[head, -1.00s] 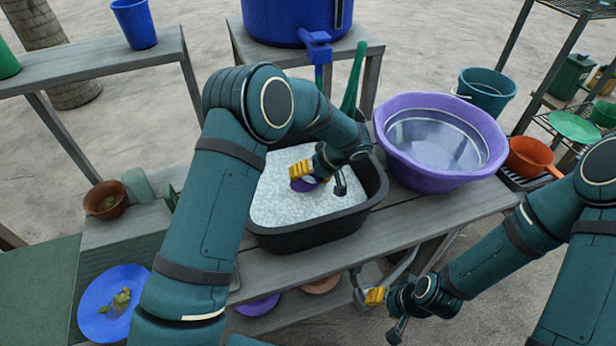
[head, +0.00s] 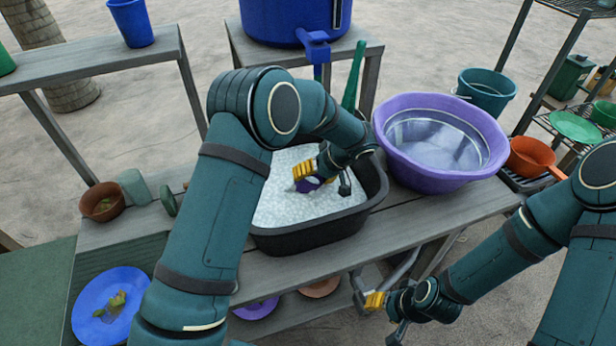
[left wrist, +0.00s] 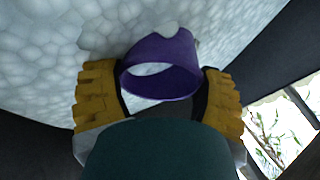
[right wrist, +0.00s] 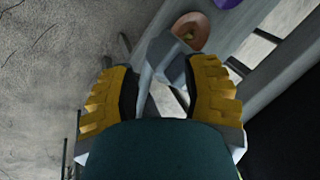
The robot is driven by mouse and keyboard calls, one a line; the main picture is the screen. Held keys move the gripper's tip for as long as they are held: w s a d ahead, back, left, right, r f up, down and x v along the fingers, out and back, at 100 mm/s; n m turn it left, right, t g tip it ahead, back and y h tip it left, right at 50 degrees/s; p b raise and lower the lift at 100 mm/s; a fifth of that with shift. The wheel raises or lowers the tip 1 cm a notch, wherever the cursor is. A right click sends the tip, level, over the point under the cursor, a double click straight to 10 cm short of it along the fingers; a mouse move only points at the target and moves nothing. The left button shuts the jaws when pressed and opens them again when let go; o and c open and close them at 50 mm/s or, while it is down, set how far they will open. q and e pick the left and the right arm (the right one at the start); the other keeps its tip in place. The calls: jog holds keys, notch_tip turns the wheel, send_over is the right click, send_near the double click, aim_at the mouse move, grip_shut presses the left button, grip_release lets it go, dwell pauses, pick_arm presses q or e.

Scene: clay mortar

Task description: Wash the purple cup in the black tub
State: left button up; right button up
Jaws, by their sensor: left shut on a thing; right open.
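The purple cup (head: 308,185) is in the black tub (head: 318,236), which is full of white suds (head: 285,205). In the left wrist view the cup (left wrist: 163,72) lies tilted between the yellow finger pads, with suds on its side. My left gripper (head: 322,178) reaches down into the tub and is shut on the cup. The cup is partly hidden by my fingers and the suds in the head view. My right gripper (head: 386,315) hangs low in front of the bench, open and empty, and its spread pads also show in the right wrist view (right wrist: 160,90).
A purple basin (head: 440,180) of clear water stands right of the tub. A blue plate (head: 92,325) with scraps lies at the lower left. An orange pan (head: 535,157) is at right.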

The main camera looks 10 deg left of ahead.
pick_arm(q)
jog(key=shift+s+a, duration=0.2)
jog(key=shift+a, duration=0.4)
jog(key=shift+s+a, duration=0.15)
jog(key=shift+a, duration=0.45)
jog(key=shift+w+d, duration=0.2)
jog(key=shift+d, duration=0.45)
jog(key=shift+w+d, duration=0.15)
jog(key=shift+d, duration=0.45)
jog(key=shift+s+a, duration=0.2)
jog(key=shift+a, duration=0.45)
jog(key=shift+s+a, duration=0.15)
jog(key=shift+a, duration=0.45)
jog(key=shift+w+d, duration=0.2)
jog(key=shift+d, duration=0.45)
